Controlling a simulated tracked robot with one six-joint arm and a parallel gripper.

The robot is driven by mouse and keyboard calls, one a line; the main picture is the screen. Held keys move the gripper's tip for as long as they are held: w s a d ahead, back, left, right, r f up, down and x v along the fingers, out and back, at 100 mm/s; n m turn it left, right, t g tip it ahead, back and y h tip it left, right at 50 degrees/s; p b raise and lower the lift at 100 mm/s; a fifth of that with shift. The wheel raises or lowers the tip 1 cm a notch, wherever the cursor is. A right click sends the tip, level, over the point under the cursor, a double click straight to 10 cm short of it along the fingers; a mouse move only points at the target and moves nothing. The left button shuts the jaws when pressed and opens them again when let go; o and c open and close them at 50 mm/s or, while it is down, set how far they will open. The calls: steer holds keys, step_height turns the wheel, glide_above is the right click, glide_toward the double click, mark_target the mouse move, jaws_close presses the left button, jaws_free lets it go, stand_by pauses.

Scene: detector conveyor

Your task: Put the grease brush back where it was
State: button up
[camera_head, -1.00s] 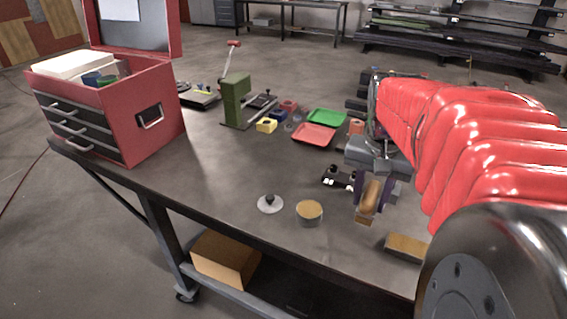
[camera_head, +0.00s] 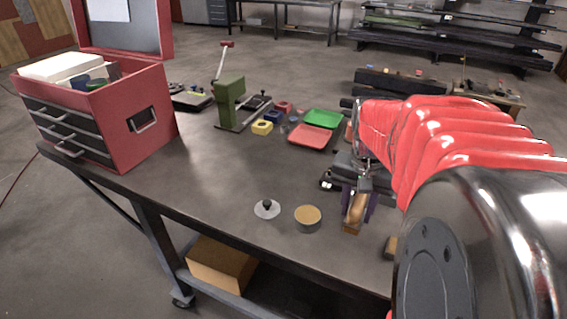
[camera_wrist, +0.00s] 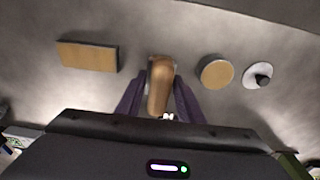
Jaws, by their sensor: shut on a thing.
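The grease brush (camera_head: 356,211) has a tan wooden handle and is held between the purple fingers of my gripper (camera_head: 357,204). In the wrist view the brush (camera_wrist: 159,88) sits between both fingers of my gripper (camera_wrist: 156,98), which are shut on it. Its lower end is close to the bench top; I cannot tell if it touches. A round tin (camera_head: 308,219) with a tan top stands just left of the brush. A pale round lid (camera_head: 267,209) with a dark knob lies left of the tin.
A flat tan-topped block (camera_wrist: 87,57) lies on the other side of the brush from the tin. Red (camera_head: 311,135) and green (camera_head: 324,118) trays, a green press (camera_head: 229,101) and a red toolbox (camera_head: 121,113) stand farther back. The bench between toolbox and lid is clear.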

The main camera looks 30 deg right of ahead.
steer(key=shift+f, duration=0.75)
steer(key=shift+f, duration=1.9)
steer(key=o, duration=1)
steer(key=shift+f, duration=0.1)
steer(key=r, duration=0.8)
steer(key=a+r, duration=0.1)
steer(key=r, duration=0.3)
steer(key=shift+s+r, duration=0.1)
steer(key=shift+s, duration=0.3)
